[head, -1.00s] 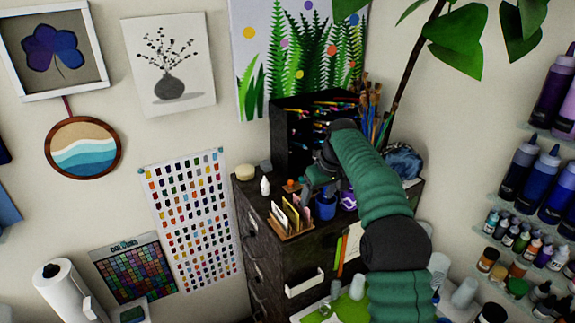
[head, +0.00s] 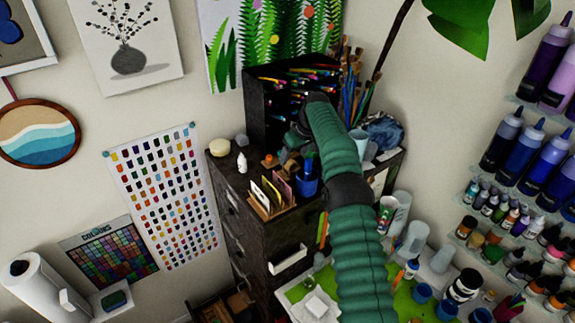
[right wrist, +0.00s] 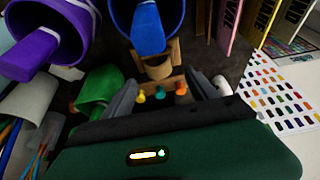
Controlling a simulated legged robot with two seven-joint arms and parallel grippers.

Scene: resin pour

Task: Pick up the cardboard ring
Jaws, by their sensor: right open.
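A short tan band that looks like the cardboard ring (right wrist: 158,68) shows in the right wrist view, beyond my fingertips and in front of a blue cup (right wrist: 148,30). My right gripper (right wrist: 162,82) is open, with its grey fingers spread on either side of a small wooden piece with coloured pegs (right wrist: 160,92). I see no contact with the ring. In the head view my right gripper (head: 293,142) is small and partly hidden by my arm, above the dark cabinet top near the blue cup (head: 307,184). I cannot make out the ring there. My left gripper is out of view.
A black pencil organiser (head: 262,110) stands behind the gripper. A wooden card holder (head: 272,205) and a white bottle (head: 242,163) stand on the cabinet. In the right wrist view a purple cup (right wrist: 50,40) and a green container (right wrist: 100,92) crowd the left side.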

